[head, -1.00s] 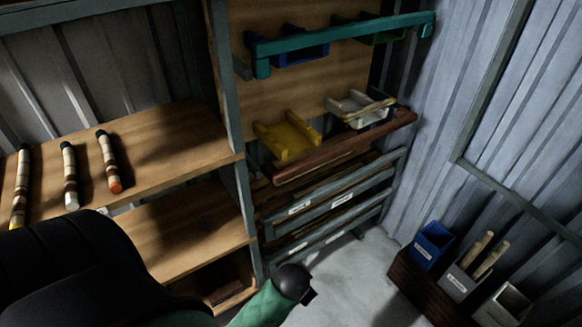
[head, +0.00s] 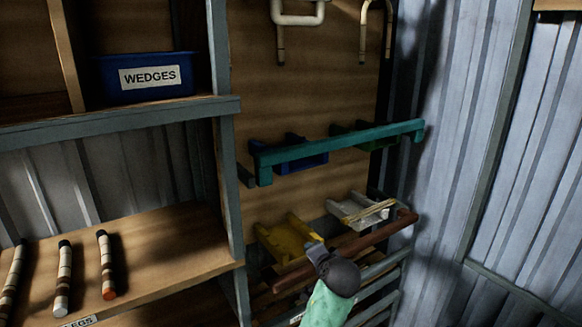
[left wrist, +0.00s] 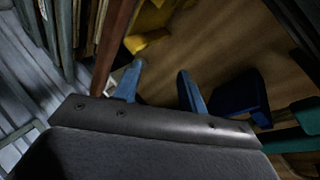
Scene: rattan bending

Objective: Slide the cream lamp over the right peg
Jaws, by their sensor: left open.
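I cannot clearly make out a cream lamp or the right peg. Two cream bent pieces, a U-shaped one (head: 298,19) and an arched one (head: 376,12), hang at the top of the wooden back panel in the head view, cut by the frame's edge. My left gripper (head: 316,250) is in front of the yellow holder (head: 283,238), above the reddish-brown bar (head: 385,238). In the left wrist view my left gripper (left wrist: 157,82) has its two blue fingers apart with nothing between them. My right gripper is out of view.
Banded rods (head: 64,275) lie on the left shelf. A blue WEDGES bin (head: 150,90) stands higher. A corrugated wall (head: 450,150) bounds the right.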

